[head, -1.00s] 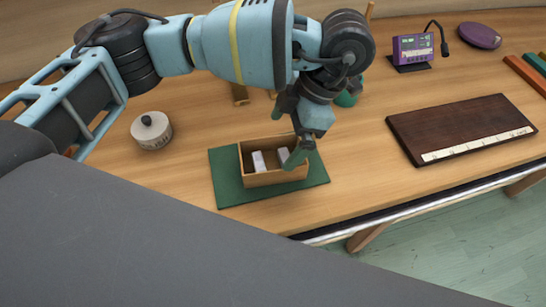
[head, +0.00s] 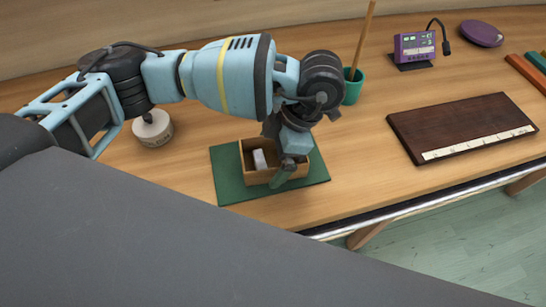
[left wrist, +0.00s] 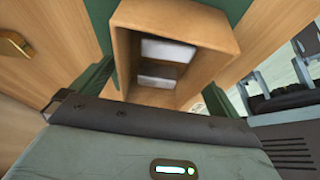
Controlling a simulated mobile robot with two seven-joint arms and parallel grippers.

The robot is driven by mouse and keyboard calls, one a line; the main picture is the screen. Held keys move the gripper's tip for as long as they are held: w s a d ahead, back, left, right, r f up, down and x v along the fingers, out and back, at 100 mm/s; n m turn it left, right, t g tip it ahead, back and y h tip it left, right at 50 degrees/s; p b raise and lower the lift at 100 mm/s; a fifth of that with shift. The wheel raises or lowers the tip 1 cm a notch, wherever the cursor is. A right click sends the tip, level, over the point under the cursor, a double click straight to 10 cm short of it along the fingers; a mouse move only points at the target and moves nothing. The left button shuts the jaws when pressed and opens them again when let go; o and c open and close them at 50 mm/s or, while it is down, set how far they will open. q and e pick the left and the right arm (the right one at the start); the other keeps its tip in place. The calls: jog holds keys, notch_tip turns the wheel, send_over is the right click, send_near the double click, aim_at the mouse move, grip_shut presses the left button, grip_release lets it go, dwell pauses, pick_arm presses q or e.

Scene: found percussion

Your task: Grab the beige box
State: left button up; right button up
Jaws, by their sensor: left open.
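The beige box (head: 256,177) is an open-topped wooden box standing on a green mat (head: 228,190). A pale block (head: 259,159) lies in it; the left wrist view shows two pale blocks inside the box (left wrist: 207,68). My left gripper (head: 281,166) is open over the right part of the box, pointing down. One green finger shows in front of the box's near wall; the other is hidden in the head view. In the left wrist view the fingers lie on either side of the box, and I cannot tell whether they touch it. My right gripper is out of view.
A green cup (head: 352,88) with a wooden stick stands behind my gripper. A dark wooden board (head: 455,127) and a purple device (head: 414,47) are to the right. The table's front edge is close to the mat.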

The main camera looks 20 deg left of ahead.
pick_arm(q)
jog(key=shift+f, duration=0.25)
dwell(0.4)
jog(key=c, duration=1.1)
jog(key=shift+o, duration=0.2)
jog(key=shift+w+r, duration=0.1)
jog(key=shift+r, duration=1.9)
jog(key=shift+s+d+r, duration=0.15)
jog(key=shift+s+d, duration=0.05)
jog(key=shift+s, duration=0.1)
jog(key=s+d+r, duration=0.1)
jog(key=s+d, duration=0.7)
jog(key=s, duration=0.5)
jog(key=shift+d+r, duration=0.15)
jog(key=shift+d, duration=0.1)
